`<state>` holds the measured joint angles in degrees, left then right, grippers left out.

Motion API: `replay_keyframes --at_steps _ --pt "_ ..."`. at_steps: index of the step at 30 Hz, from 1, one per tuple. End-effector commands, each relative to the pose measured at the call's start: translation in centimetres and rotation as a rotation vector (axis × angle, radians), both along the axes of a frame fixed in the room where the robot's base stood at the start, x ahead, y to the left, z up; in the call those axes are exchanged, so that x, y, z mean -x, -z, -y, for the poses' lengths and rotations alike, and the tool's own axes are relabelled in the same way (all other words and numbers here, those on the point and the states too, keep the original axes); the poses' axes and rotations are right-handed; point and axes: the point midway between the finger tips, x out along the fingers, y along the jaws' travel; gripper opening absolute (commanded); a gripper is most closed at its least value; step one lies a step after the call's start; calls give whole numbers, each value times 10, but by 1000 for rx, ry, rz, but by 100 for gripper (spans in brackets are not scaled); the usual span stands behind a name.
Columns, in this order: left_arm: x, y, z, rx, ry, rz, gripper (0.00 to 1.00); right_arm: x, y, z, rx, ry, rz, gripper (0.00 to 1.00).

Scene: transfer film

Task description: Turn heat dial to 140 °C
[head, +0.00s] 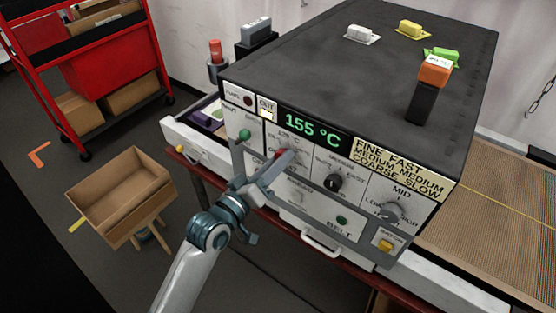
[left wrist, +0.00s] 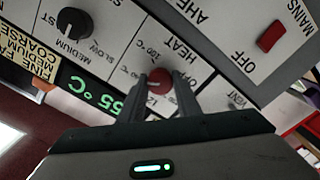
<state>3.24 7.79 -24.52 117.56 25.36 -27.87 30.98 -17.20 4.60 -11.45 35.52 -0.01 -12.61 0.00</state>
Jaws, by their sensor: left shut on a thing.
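The heat dial, a red round knob, sits on the light grey front panel (head: 300,195) of the dark-topped machine. In the left wrist view the dial (left wrist: 160,79) lies between my left gripper's two fingers, beside the word HEAT. My left gripper (left wrist: 160,92) is shut on it; in the head view the gripper (head: 279,164) covers most of the dial and part of its scale. The green display (head: 309,129) above reads 155 °C. In the left wrist view a finger hides part of that display (left wrist: 95,95). My right gripper is not in view.
To the right on the panel are a black speed knob (head: 334,182) and a grey knob (head: 392,211). A red mains switch (left wrist: 272,36) shows in the left wrist view. A cardboard box (head: 122,197) stands left of my arm. A mesh conveyor belt (head: 500,215) runs at the right.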

Motion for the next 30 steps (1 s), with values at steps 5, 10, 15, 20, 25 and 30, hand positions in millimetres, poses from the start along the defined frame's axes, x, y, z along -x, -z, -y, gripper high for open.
replay_keyframes --at_steps 5,10,15,20,25,30 --pt "0 0 0 0 -1 1 35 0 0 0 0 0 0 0" --pt "0 0 0 -2 0 1 49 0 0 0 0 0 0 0" --pt "0 0 0 -2 0 1 49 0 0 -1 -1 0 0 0" --pt "3 1 -2 -2 0 1 49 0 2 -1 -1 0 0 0" --pt "14 2 -11 -3 -1 1 49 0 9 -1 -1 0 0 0" --pt "36 5 -26 -3 0 1 49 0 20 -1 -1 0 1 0"
